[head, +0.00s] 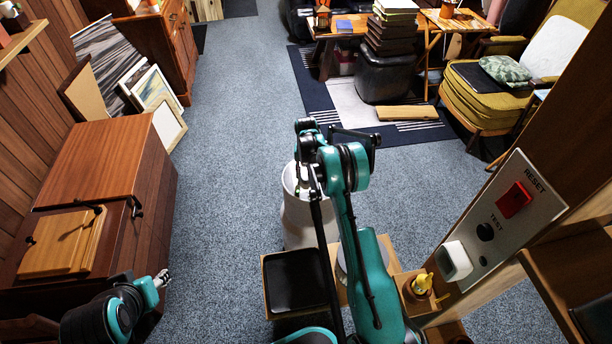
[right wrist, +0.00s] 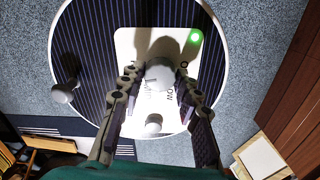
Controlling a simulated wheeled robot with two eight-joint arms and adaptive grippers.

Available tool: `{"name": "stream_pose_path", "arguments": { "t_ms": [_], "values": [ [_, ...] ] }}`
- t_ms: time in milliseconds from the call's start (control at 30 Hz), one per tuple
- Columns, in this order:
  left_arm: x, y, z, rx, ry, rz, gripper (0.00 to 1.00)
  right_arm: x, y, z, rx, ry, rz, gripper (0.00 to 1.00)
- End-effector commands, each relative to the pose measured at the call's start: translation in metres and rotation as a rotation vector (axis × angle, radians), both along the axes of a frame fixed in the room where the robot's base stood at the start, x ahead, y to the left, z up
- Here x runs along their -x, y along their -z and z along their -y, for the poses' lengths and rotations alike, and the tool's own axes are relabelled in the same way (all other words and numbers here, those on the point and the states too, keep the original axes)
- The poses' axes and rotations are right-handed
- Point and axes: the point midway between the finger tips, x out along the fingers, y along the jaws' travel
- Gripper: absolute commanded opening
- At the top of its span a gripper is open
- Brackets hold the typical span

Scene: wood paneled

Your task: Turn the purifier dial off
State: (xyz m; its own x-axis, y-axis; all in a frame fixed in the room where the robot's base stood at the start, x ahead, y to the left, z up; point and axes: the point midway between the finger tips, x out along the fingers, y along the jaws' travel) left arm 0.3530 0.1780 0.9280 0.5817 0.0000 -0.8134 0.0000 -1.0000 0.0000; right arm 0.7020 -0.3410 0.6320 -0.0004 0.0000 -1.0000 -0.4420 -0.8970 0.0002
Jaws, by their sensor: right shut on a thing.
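The purifier is a white cylinder (head: 297,228) standing on the carpet in the head view, partly hidden by my right arm. In the right wrist view its dark slatted top holds a white panel (right wrist: 128,42) with a pale round dial (right wrist: 160,80) and a lit green light (right wrist: 196,37). Letters beside the dial are only partly readable. My right gripper (right wrist: 157,73) has one finger on each side of the dial and is shut on it; in the head view the gripper (head: 303,188) is at the purifier's top. My left gripper (head: 162,278) is at lower left, away from the purifier; its jaw opening is unclear.
A black tray (head: 292,281) sits on a small wooden stand just in front of the purifier. A wall panel (head: 503,222) with a red switch is at right. A wooden cabinet (head: 105,165) stands at left. Carpet behind the purifier is clear.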

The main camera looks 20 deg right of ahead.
Motion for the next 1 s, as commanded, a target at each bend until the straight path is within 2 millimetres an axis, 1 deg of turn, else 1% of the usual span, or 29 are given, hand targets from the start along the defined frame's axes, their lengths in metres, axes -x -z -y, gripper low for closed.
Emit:
{"name": "stream_pose_path", "arguments": {
  "t_ms": [1000],
  "values": [
    [0.0,0.0,0.0,0.0,0.0,0.0,0.4,-0.0006,-0.0002,0.0002,0.0,-0.955,0.002,0.04]
  ]
}}
